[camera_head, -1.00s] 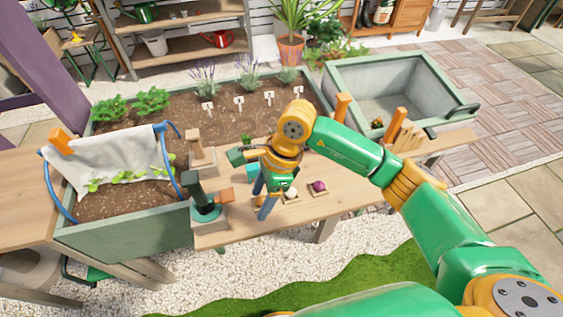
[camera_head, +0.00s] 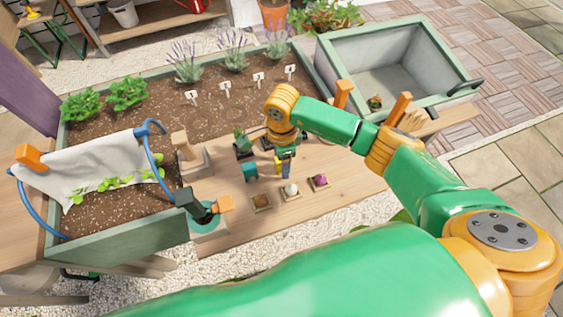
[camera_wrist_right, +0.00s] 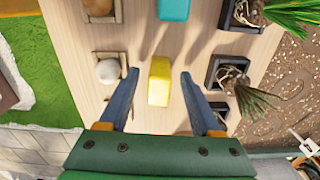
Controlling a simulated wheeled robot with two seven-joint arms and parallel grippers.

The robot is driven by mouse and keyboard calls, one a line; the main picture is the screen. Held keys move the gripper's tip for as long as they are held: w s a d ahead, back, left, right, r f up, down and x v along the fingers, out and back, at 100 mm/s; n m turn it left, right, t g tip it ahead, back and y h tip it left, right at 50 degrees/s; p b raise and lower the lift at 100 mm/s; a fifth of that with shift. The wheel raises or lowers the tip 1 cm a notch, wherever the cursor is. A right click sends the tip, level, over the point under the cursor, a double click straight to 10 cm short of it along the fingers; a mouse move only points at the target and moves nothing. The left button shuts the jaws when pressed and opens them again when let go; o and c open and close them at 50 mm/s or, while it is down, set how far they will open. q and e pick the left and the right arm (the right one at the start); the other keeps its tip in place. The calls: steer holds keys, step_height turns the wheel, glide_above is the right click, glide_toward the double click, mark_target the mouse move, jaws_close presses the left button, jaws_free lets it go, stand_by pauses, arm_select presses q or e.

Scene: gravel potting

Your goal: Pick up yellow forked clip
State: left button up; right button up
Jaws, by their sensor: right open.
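The yellow clip (camera_wrist_right: 159,80) lies on the wooden table in the right wrist view and looks like a small yellow block. Its forked shape cannot be made out. In the head view only a bit of yellow (camera_head: 277,160) shows beside my gripper. My right gripper (camera_wrist_right: 158,77) is open, with one blue finger on each side of the clip and visible gaps between. In the head view the right gripper (camera_head: 284,181) points down over the table, and its fingers partly hide what is below. My left gripper is not in view.
A teal block (camera_head: 249,171) lies close by. Small trays with a brown piece (camera_head: 261,201), a white ball (camera_head: 291,189) and a purple ball (camera_head: 320,180) line the front edge. Black plant pots (camera_wrist_right: 229,74) stand on the other side. The soil bed (camera_head: 222,112) is behind.

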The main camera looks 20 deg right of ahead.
jaws_close()
steer(key=shift+r, duration=0.1)
